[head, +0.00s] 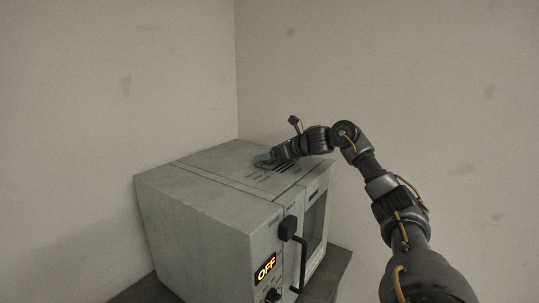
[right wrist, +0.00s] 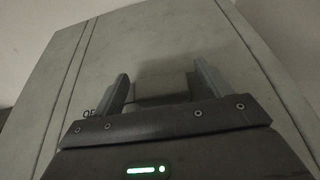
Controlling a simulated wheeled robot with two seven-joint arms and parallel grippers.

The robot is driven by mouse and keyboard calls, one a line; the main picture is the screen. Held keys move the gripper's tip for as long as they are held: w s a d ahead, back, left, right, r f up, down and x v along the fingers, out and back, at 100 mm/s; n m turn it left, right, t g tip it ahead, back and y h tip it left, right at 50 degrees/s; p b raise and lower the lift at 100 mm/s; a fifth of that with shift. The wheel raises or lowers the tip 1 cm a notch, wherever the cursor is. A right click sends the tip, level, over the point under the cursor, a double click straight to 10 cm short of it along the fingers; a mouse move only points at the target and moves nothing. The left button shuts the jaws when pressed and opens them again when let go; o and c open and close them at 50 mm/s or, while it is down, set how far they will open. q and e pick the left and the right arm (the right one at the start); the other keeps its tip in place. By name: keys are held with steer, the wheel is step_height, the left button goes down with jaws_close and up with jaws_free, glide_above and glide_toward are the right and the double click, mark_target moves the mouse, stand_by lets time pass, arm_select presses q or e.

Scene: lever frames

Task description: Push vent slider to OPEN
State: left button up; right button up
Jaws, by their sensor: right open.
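A grey oven-like box (head: 205,206) stands with its top panel facing up. Dark vent slots (head: 286,167) show on that top panel, with small lettering too small to read. My right gripper (head: 262,161) is low over the top panel, beside the slots. In the right wrist view my right gripper (right wrist: 160,70) is open, its two fingers on either side of a raised grey block (right wrist: 163,87), which looks like the vent slider. Gaps show between block and fingers. The head view does not show the block clearly. My left gripper is not in view.
The box front has a lit OFF display (head: 265,269), a dark handle (head: 302,262), a knob (head: 272,295) and a dark window (head: 313,222). The box stands on a dark table (head: 338,270). Bare walls (head: 150,70) meet in a corner behind it.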

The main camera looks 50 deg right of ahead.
steer(key=shift+s+d, duration=0.1)
steer(key=shift+s, duration=0.25)
step_height(320, 180, up, 3)
steer(key=b, duration=0.5)
glide_above(295, 170)
steer(key=shift+w+r, duration=0.1)
steer(key=shift+w, duration=0.25)
steer(key=shift+s+r, duration=0.35)
steer(key=shift+s, duration=0.1)
